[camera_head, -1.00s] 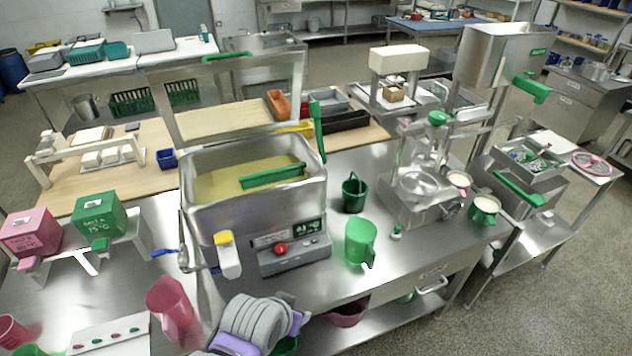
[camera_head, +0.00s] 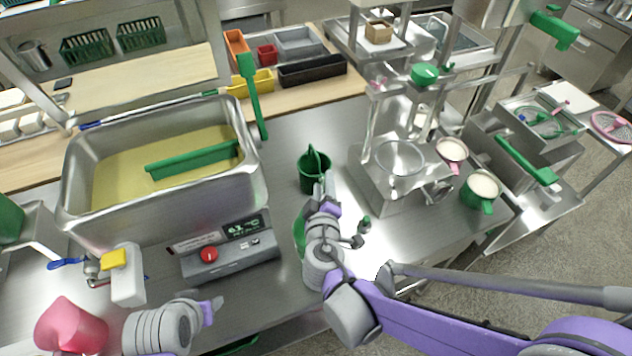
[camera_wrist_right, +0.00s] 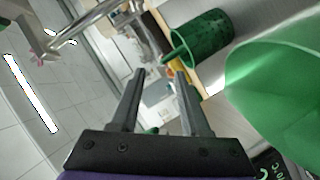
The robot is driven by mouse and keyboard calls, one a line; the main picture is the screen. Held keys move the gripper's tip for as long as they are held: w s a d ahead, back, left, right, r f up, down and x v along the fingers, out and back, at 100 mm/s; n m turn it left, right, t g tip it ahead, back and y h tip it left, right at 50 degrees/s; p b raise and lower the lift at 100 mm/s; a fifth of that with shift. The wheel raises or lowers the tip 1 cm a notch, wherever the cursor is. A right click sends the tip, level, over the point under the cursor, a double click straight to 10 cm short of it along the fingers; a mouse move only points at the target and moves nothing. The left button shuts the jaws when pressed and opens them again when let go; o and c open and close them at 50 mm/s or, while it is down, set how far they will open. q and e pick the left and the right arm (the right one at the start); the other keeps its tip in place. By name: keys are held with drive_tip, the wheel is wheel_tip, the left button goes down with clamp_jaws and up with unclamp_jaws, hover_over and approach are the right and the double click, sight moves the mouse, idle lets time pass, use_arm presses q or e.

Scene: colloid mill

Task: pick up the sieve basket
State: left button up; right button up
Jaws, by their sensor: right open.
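The sieve basket (camera_head: 309,176) is a small dark green perforated bucket with a raised handle, standing upright on the steel table right of the large steel vat. My right gripper (camera_head: 326,190) is just in front of it, partly overlapping it in the head view. In the right wrist view my right gripper (camera_wrist_right: 160,75) has its two fingers apart with nothing between them. The basket (camera_wrist_right: 208,40) shows there beyond the fingertips, to the right, with its handle toward them. My left gripper (camera_head: 213,306) is low at the left, by the pink jug; its fingers are unclear.
The green jug (camera_head: 299,232) stands close to my right gripper, mostly hidden by my arm; it fills the right of the wrist view (camera_wrist_right: 280,90). The vat (camera_head: 255,190) with control box (camera_head: 225,255) is left. The steel mill (camera_head: 390,185) and two filled cups are right.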

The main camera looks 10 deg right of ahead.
approach(315, 153)
drive_tip(key=w+f, duration=0.1)
drive_tip(key=w, duration=0.2)
drive_tip(key=shift+n+t+y, duration=0.4)
drive_tip(key=x, duration=0.2)
drive_tip(key=d+x, duration=0.1)
drive_tip(key=x, duration=0.2)
drive_tip(key=shift+w+f, duration=0.2)
drive_tip(key=shift+f, duration=0.05)
clamp_jaws()
idle(0.8)
